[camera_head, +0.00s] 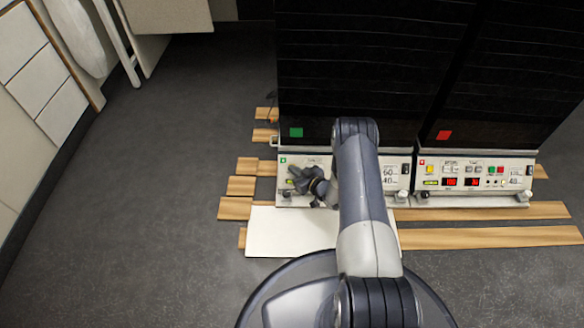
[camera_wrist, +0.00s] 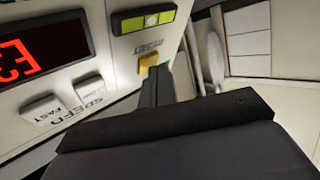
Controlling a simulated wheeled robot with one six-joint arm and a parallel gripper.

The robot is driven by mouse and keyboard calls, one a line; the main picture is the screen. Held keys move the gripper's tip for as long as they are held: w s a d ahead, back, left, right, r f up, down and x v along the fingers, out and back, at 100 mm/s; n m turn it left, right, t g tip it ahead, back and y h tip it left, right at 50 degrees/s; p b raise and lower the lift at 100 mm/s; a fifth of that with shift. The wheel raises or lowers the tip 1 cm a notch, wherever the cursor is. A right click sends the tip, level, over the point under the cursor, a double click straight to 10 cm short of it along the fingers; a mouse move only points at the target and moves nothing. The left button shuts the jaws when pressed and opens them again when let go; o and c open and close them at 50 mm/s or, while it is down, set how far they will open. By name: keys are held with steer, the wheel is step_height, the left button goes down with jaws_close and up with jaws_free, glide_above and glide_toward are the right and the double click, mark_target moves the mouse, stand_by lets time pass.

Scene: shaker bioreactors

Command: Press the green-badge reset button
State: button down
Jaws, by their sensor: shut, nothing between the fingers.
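The left shaker unit has a green badge (camera_head: 296,132) on its dark cabinet, above a white control panel (camera_head: 311,161). In the wrist view, the yellow reset button (camera_wrist: 148,62) sits on the panel under a RESET label (camera_wrist: 149,48). My gripper (camera_head: 295,178) is in front of the left part of this panel and hides the button in the head view. In the wrist view, the closed fingertips (camera_wrist: 156,72) are at the button and overlap its lower right part. I cannot tell whether they touch it. The gripper holds nothing.
A yellow-green indicator (camera_wrist: 144,20), a red display (camera_wrist: 40,50) and white speed buttons (camera_wrist: 90,87) are close by. The right unit has a red badge (camera_head: 444,135) and its own panel (camera_head: 476,173). Wooden slats (camera_head: 490,237) lie below; open floor (camera_head: 150,220) is at left.

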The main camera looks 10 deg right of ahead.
steer(key=shift+f, duration=0.1)
stand_by(0.5)
steer(key=shift+s+a+r+p, duration=0.15)
steer(key=shift+s+r+p, duration=0.35)
steer(key=shift+s+r, duration=0.05)
steer(key=s+r+p, duration=0.3)
steer(key=shift+s+a+r, duration=0.2)
steer(key=shift+s+a, duration=0.1)
steer(key=shift+a, duration=0.1)
stand_by(0.6)
steer(key=f+b, duration=0.1)
steer(key=w+b, duration=0.1)
steer(key=b, duration=0.1)
steer(key=shift+w+d+f, duration=0.15)
steer(key=shift+f, duration=0.2)
